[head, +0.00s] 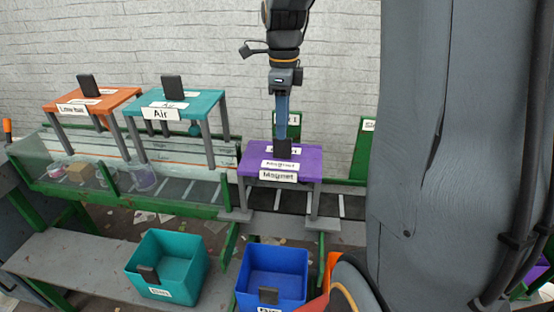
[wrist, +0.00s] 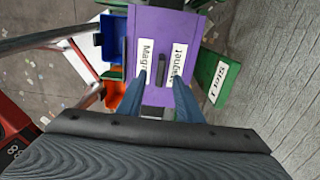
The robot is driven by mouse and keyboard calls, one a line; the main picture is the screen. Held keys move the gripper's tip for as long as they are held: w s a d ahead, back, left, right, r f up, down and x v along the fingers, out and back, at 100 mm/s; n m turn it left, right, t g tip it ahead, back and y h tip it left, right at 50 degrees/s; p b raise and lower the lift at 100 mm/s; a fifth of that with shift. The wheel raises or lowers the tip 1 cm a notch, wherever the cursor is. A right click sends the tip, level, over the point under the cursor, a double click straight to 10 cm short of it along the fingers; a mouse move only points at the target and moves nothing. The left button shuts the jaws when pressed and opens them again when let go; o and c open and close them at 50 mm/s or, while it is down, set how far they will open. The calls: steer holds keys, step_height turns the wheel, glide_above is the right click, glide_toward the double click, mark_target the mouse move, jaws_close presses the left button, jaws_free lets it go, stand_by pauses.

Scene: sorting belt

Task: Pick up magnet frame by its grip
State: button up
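The magnet frame is a purple-topped stand (head: 312,160) on grey legs, labelled "Magnet", straddling the belt. Its dark upright grip (head: 283,150) stands on the top. My gripper (head: 282,136) points down right over the grip in the head view, its blue fingers seen edge-on. In the wrist view my gripper (wrist: 161,78) is open, with one finger to each side. The grip (wrist: 161,67) shows between and slightly beyond the fingertips on the purple top (wrist: 176,98), apart from both fingers. I cannot tell how far the tips are above or around it.
An orange "Low bat" frame (head: 118,97) and a teal "Air" frame (head: 205,103) stand on the belt at left. A teal bin (head: 190,268) and a blue bin (head: 290,262) sit in front. Green sign panels (head: 361,148) stand behind the magnet frame.

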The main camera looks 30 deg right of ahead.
mark_target(282, 157)
steer(key=f, duration=0.2)
steer(key=shift+a+f+p, duration=0.2)
steer(key=shift+f+p, duration=0.1)
steer(key=f+p, duration=0.1)
steer(key=f, duration=0.4)
steer(key=shift+d+p, duration=0.2)
steer(key=shift+p, duration=0.15)
jaws_close()
steer(key=shift+r, duration=0.1)
stand_by(0.7)
